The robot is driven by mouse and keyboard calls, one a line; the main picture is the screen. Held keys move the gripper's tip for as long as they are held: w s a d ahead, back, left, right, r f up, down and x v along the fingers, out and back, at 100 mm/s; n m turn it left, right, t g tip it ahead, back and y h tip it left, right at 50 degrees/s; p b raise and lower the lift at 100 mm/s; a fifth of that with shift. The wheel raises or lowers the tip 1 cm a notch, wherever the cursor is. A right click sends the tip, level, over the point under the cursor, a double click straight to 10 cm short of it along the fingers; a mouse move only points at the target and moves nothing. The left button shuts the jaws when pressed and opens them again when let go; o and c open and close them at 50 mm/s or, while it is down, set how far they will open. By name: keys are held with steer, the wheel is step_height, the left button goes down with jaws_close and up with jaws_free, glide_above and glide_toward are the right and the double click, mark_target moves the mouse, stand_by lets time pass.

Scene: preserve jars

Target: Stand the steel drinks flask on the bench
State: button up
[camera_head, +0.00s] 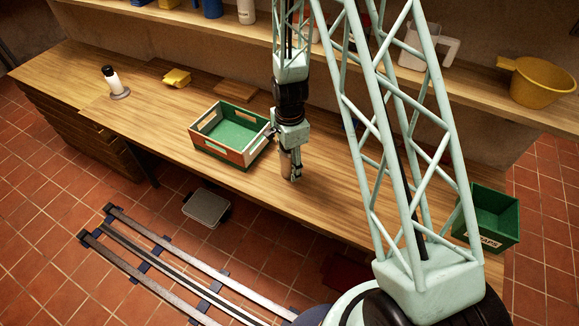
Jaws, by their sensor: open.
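My gripper (290,168) points down over the middle of the bench (330,205), just right of the green-lined crate. Its jaws are open. A small steel-coloured cylinder, which looks like the drinks flask (285,167), stands upright at the bench top between or right beside the fingers. The gripper hides much of it, and I cannot tell whether the fingers touch it.
A wooden crate with a green floor (230,158) stands left of my gripper. A green bin (490,215) is at right. A shelf (200,22) runs behind.

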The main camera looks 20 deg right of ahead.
steer(key=shift+r, duration=5.5)
steer(key=shift+r, duration=0.1)
steer(key=shift+s+r, duration=0.15)
steer(key=shift+r, duration=0.7)
steer(key=s+r+n+t, duration=0.1)
steer(key=s+r+n, duration=0.45)
steer(key=r, duration=0.85)
steer(key=s+r+n+t, duration=0.1)
steer(key=s+r+n, duration=0.2)
steer(key=s+r, duration=0.85)
steer(key=s+r+n+t, duration=0.1)
steer(key=s+r+n, duration=0.3)
steer(key=s+r, duration=0.3)
steer(key=s+r+n+t, duration=0.1)
steer(key=s+r+n, duration=0.3)
steer(key=s+r, duration=0.3)
steer(key=s, duration=0.5)
steer(key=shift+r, duration=0.35)
